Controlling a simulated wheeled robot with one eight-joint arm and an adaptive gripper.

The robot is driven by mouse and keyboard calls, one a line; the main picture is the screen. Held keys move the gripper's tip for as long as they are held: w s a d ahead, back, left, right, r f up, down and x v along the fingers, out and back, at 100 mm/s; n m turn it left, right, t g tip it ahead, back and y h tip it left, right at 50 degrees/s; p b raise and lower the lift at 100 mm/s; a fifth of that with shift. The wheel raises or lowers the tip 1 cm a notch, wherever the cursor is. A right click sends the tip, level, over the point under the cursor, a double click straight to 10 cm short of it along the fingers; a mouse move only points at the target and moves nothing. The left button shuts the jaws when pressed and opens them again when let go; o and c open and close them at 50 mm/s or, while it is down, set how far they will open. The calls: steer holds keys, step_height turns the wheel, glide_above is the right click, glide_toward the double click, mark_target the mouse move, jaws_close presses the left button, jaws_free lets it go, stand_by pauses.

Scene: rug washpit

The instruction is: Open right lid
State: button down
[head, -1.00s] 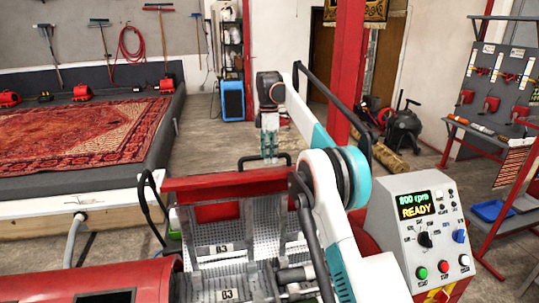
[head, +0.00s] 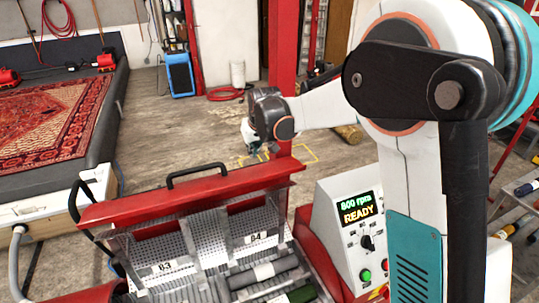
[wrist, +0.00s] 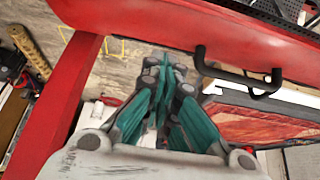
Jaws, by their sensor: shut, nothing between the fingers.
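A red lid-like panel (head: 140,203) with a black bar handle (head: 197,174) runs along the far side of the machine. It looks raised, but I cannot tell for certain that it is the right lid. Below it are perforated metal walls marked 03 and 04 (head: 255,240). My gripper (head: 254,150) is beyond the panel and right of the handle in the head view. In the wrist view my gripper (wrist: 165,72) has its teal fingers together and empty. The handle (wrist: 240,78) is right of the fingers, apart from them, on the red edge (wrist: 190,28).
A control box (head: 350,225) reading READY stands right of the machine. A red post (head: 284,95) rises behind my gripper. A patterned rug (head: 50,115) lies on a platform at left. Open floor (head: 165,135) lies behind the machine.

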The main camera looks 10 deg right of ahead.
steer(key=p, duration=0.1)
glide_above(251, 177)
steer(key=w, duration=0.1)
steer(key=f, duration=0.8)
steer(key=shift+w+a+f, duration=0.15)
steer(key=shift+w+a, duration=0.05)
steer(key=shift+a, duration=0.05)
steer(key=shift+s+d+f+p, duration=0.1)
steer(key=shift+s+f+p, duration=0.15)
steer(key=shift+f+p, duration=0.1)
steer(key=s, duration=0.3)
steer(key=shift+d+p, duration=0.3)
steer(key=shift+d, duration=0.05)
steer(key=shift+f, duration=0.25)
steer(key=shift+s, duration=0.1)
steer(key=shift+s+d+f+b, duration=0.1)
steer(key=shift+s+f+b, duration=0.15)
steer(key=shift+s+b, duration=0.2)
steer(key=s+d+f+t+b, duration=0.1)
steer(key=s+b, duration=0.2)
steer(key=s, duration=0.3)
steer(key=s+d+f+t+b, duration=0.2)
steer(key=s+b, duration=0.1)
steer(key=s, duration=0.3)
steer(key=shift+y+b, duration=0.3)
